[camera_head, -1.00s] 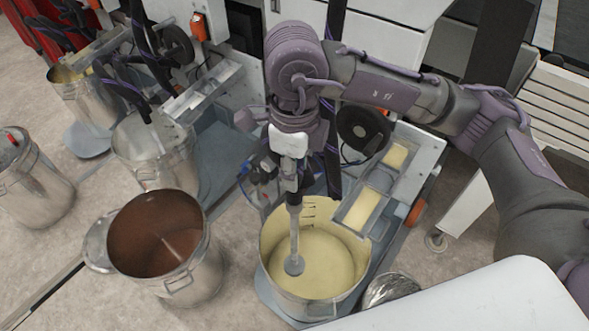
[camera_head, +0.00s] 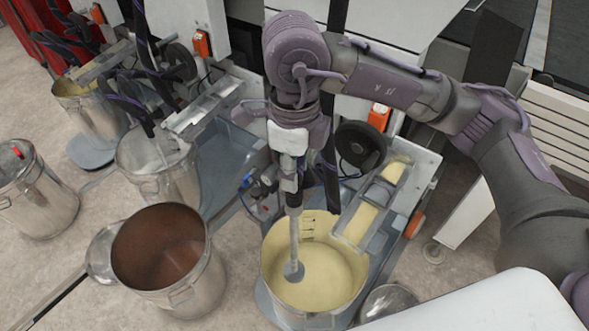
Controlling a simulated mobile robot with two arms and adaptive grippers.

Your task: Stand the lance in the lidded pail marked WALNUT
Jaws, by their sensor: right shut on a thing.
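My right gripper (camera_head: 291,184) is shut on the lance (camera_head: 294,230), a thin grey rod with a round disc at its lower end. The lance hangs nearly upright, its disc inside the outline of the open pail of cream-coloured liquid (camera_head: 325,272). I cannot tell whether the disc touches the liquid. A steel pail with a closed lid (camera_head: 40,205) stands at the far left, with a red piece on top. No WALNUT marking is readable on any pail. My left gripper is not in view.
An open pail of brown liquid (camera_head: 195,288) stands left of the cream pail. Loose steel lids lie beside the brown pail (camera_head: 103,255) and the cream pail (camera_head: 388,302). Machines with hoses and trays (camera_head: 365,212) stand behind. Bare floor (camera_head: 60,265) shows at lower left.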

